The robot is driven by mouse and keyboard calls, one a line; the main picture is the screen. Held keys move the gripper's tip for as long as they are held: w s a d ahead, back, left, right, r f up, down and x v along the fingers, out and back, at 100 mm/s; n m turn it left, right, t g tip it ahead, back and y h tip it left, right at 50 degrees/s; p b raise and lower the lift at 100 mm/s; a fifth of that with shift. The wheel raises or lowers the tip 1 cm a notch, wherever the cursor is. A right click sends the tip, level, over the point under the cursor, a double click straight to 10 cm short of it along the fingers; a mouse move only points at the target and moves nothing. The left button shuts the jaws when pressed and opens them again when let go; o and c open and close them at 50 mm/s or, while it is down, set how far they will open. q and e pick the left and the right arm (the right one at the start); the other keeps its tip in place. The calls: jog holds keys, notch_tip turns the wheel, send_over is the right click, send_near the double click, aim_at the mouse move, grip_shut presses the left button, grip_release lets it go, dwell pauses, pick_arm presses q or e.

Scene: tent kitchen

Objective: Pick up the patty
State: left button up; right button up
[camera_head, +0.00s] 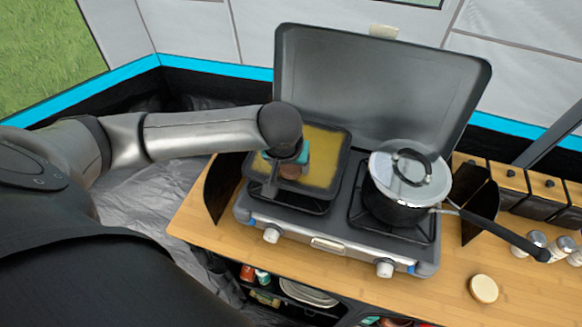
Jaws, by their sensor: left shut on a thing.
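The patty (291,171) is a small brown round piece over the square pan (337,178) on the left burner. My left gripper (287,166) comes down over the pan and is shut on the patty. Its wrist hides the upper part of the patty. I cannot tell whether the patty touches the pan floor or is lifted. The pan holds a yellow surface, like oil. My right gripper is not in view.
The grey camping stove (330,250) has its lid (375,85) raised behind. A lidded pot (405,185) stands on the right burner, its handle pointing right. A pale round item (484,289) and shakers (535,240) are on the wooden counter (425,300).

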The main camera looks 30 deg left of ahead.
pick_arm(q)
jog(key=c, duration=0.4)
